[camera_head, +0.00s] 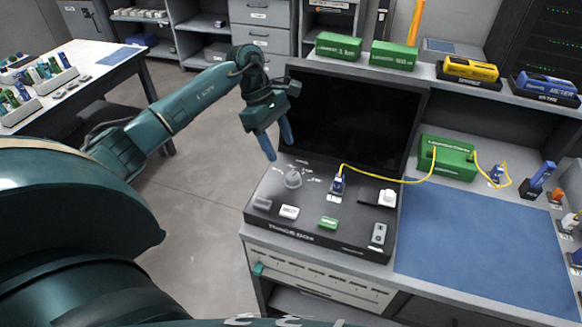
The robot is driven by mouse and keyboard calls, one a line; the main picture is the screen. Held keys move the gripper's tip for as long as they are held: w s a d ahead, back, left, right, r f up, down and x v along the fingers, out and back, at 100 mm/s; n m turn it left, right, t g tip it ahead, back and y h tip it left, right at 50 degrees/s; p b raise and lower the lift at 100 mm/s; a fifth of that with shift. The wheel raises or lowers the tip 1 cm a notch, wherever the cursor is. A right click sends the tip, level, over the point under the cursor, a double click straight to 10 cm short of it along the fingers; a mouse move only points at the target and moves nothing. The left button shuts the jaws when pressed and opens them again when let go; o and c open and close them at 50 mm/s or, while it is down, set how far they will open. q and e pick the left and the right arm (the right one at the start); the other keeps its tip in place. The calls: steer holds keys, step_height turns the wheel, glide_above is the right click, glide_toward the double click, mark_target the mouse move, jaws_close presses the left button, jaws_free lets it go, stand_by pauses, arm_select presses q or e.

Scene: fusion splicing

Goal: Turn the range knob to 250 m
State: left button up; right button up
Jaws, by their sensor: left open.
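The range knob (293,178) is a grey cone-shaped dial at the back left of the dark test device's panel (275,211). Small white marks surround it, too small to read, so its setting cannot be told. My right gripper is not in view.
A blue connector (337,184) stands on the panel, with a yellow cable (388,180) running to a green box (446,158). White, green and grey buttons line the panel front. A blue mat (480,240) lies clear at right. More boxes stand on the shelf behind.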

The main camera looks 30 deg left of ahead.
mark_target(292, 176)
arm_select(q)
steer(key=p+x, duration=0.1)
steer(key=x, duration=0.7)
steer(key=shift+d+f, duration=0.15)
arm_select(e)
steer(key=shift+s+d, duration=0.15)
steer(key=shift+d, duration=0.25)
arm_select(q)
steer(key=c, duration=1)
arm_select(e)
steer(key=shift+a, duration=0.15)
